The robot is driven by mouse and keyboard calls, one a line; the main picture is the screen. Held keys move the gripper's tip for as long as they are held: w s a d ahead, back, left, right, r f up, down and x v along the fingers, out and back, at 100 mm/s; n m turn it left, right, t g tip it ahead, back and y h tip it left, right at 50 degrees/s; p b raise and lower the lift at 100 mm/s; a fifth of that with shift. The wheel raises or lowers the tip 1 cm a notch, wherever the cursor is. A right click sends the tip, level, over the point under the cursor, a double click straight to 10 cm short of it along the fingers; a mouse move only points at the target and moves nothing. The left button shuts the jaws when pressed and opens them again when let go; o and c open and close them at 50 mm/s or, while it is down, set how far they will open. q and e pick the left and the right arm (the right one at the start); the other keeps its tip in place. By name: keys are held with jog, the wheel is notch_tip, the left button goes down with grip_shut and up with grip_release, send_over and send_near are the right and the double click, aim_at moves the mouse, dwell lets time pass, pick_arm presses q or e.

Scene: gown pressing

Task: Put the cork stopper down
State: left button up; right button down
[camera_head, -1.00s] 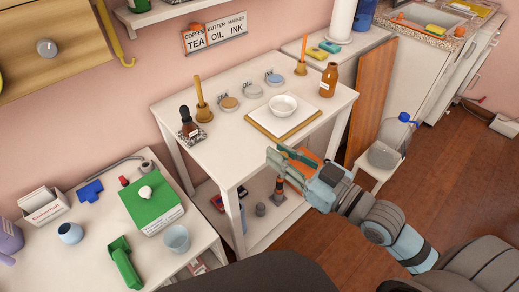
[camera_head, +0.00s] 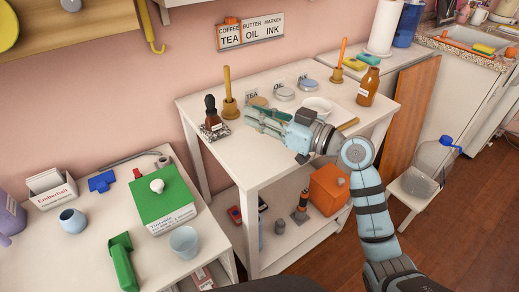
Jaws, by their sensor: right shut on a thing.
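My right gripper (camera_head: 262,119) is over the white table (camera_head: 230,158), its fingers pointing left toward the dark dropper bottle (camera_head: 211,116). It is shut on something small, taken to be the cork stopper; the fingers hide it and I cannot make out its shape. The fingertips look close above the tabletop, but I cannot tell whether anything touches it. A brown bottle (camera_head: 368,87) stands upright at the table's right back. My left gripper is not in view.
A white bowl (camera_head: 316,106) is partly hidden by my right arm. A wooden candlestick (camera_head: 229,102) stands at the left. The table's front left is clear.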

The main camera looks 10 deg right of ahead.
notch_tip(320, 180, down, 8)
jog(key=shift+r+b, duration=0.1)
jog(key=shift+b, duration=0.95)
jog(key=shift+r, duration=0.1)
jog(key=c, duration=1.5)
grip_release()
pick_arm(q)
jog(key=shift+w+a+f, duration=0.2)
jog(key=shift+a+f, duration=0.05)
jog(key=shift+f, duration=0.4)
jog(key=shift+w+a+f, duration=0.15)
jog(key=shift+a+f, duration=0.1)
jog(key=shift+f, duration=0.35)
pick_arm(e)
jog(key=shift+o, duration=0.2)
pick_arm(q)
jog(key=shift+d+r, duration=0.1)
pick_arm(e)
jog(key=shift+s+d, duration=0.25)
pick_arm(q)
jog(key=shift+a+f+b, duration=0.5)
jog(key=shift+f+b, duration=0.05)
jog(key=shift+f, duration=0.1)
pick_arm(e)
jog(key=v, duration=1.1)
jog(key=shift+s, duration=0.15)
